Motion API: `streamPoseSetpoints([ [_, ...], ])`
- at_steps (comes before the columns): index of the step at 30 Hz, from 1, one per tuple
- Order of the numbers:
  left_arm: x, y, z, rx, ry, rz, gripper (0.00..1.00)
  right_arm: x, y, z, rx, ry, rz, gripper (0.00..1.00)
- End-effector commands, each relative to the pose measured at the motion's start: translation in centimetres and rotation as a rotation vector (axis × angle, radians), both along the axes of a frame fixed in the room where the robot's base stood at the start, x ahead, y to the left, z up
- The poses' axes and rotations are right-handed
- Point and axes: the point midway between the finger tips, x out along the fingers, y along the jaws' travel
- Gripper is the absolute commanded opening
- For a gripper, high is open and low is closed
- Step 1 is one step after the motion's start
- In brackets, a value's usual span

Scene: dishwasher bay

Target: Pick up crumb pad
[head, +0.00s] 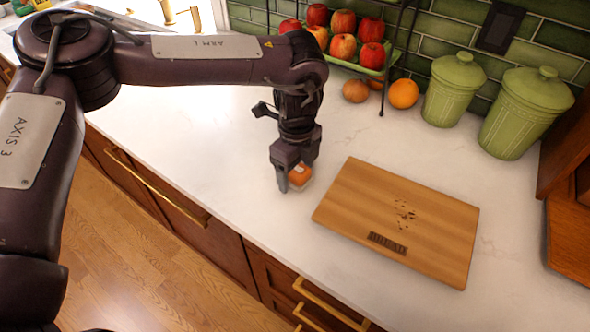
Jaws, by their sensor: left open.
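A small orange block (299,175), which looks like the crumb pad, sits on the white counter left of the cutting board. My left gripper (293,180) points down right at it, with its open fingers at the block's near and far sides. The fingers hide part of the block, and I cannot tell whether they touch it. The wooden cutting board (345,205) lies flat to the right, with dark crumbs (404,214) near its middle. My right gripper is not in view.
Two green lidded canisters (453,90) stand at the back right by the tiled wall. A green fruit rack (365,68) with apples stands at the back, with an orange (404,93) beside it.

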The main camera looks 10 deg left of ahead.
Motion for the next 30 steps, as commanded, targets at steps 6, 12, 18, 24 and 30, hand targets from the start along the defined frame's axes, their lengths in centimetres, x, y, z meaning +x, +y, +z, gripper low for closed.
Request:
streamPoseSetpoints([
  [6, 0.0, 0.0, 0.0, 0.0, 0.0, 0.0, 0.62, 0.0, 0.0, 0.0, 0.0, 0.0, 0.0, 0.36],
  [12, 0.0, 0.0, 0.0, 0.0, 0.0, -0.001, 0.36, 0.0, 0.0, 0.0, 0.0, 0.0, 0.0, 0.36],
  [18, 0.0, 0.0, 0.1, 0.0, 0.0, -0.001, 0.23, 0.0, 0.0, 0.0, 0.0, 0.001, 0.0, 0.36],
  [24, 0.0, 0.0, 0.3, 0.0, -0.001, -0.001, 0.23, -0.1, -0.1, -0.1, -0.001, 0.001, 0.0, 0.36],
  [30, 0.1, 0.0, 2.0, -0.001, -0.003, -0.001, 0.23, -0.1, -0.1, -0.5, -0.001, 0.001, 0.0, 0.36],
])
